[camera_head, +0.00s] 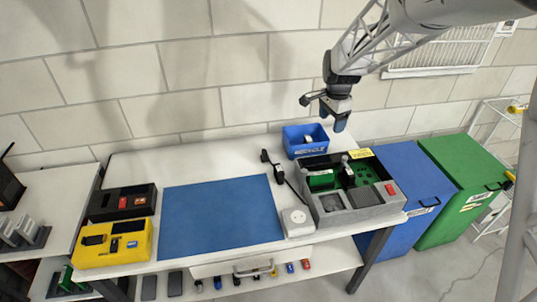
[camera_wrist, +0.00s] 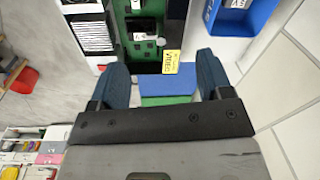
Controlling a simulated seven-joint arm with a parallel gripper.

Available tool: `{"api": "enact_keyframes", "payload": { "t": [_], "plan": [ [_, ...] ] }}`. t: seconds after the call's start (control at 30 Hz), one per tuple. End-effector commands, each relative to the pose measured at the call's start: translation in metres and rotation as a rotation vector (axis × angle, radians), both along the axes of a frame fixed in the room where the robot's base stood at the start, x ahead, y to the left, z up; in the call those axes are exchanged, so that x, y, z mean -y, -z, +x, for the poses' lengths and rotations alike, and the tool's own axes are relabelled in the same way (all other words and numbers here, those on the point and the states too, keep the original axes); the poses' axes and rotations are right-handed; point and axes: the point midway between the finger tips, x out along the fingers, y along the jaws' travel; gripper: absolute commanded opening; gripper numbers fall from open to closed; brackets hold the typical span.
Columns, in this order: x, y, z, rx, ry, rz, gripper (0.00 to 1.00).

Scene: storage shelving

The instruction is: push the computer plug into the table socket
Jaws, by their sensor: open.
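A grey open-topped computer case (camera_head: 388,214) with green boards inside stands at the right end of the white table. A white socket block (camera_head: 297,221) sits on the table at the case's front left corner. A black cable with dark plug-like ends (camera_head: 279,177) lies on the table between the blue mat and the case; which end is the computer plug is too small to tell. My gripper (camera_head: 323,111) is open and empty, high above the back right of the table, away from the cable and the socket. In the wrist view, its blue fingers (camera_wrist: 162,72) are spread apart with nothing between them.
A blue bin (camera_head: 304,151) stands behind the case. A blue mat (camera_head: 220,217) covers the table's middle. Yellow (camera_head: 113,258) and black (camera_head: 105,204) trays are at the left. Blue (camera_head: 400,165) and green (camera_head: 447,157) large bins stand right of the table.

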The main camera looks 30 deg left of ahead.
Motion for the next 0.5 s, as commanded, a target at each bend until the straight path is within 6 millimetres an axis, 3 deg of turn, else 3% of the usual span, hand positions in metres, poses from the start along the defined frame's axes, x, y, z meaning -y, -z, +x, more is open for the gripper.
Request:
{"api": "enact_keyframes", "payload": {
  "t": [0.5],
  "plan": [
    [-0.124, 0.082, 0.010, -0.034, 0.100, -0.010, 0.72]
  ]
}}
